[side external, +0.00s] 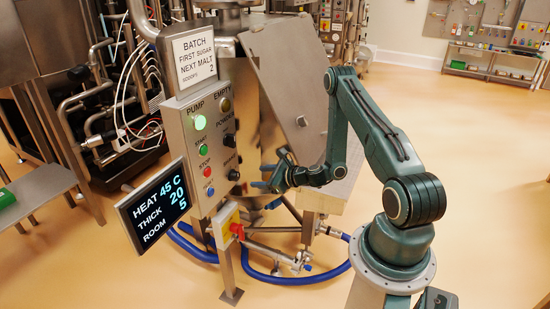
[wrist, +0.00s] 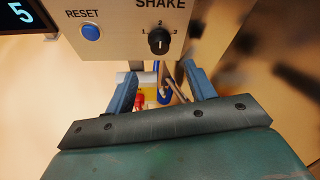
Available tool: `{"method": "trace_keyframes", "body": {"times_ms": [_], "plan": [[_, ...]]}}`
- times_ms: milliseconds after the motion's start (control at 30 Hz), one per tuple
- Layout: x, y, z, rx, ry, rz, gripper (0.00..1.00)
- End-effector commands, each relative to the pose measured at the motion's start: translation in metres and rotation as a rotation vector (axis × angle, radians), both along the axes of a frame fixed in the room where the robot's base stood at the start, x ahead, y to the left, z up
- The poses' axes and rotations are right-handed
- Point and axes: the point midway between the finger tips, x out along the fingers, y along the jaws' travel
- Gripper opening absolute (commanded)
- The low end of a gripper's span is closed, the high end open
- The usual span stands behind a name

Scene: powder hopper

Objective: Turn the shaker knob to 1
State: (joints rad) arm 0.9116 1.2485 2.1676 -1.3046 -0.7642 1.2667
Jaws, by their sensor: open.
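The shaker knob (wrist: 159,41) is a small black knob on the panel under the cut-off label "SHAKE" in the wrist view. A "2" is printed just above it; a pale mark shows on its face, but I cannot read its setting surely. In the side view the lowest black knob (side external: 234,175) on the panel's right column appears to be the same one. My gripper (wrist: 160,82) is open and empty, its blue fingers apart, below the knob and not around it. In the side view my gripper (side external: 264,178) is a short way right of the panel.
A blue reset button (wrist: 91,32) sits left of the knob. The control panel (side external: 213,195) carries more buttons and knobs above. A screen (side external: 155,206) reads heat 45 C, thick 20, room 5. A red switch (side external: 237,229) on yellow and several pipes are below.

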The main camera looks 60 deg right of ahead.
Motion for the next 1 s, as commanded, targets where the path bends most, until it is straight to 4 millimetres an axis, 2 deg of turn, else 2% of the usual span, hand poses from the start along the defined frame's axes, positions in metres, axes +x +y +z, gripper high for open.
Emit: {"method": "trace_keyframes", "body": {"times_ms": [333,1000], "plan": [[-0.037,0.002,0.015,0.003,0.000,-0.004,0.55],[-0.006,0.053,0.071,-0.285,-0.016,0.351,0.55]]}}
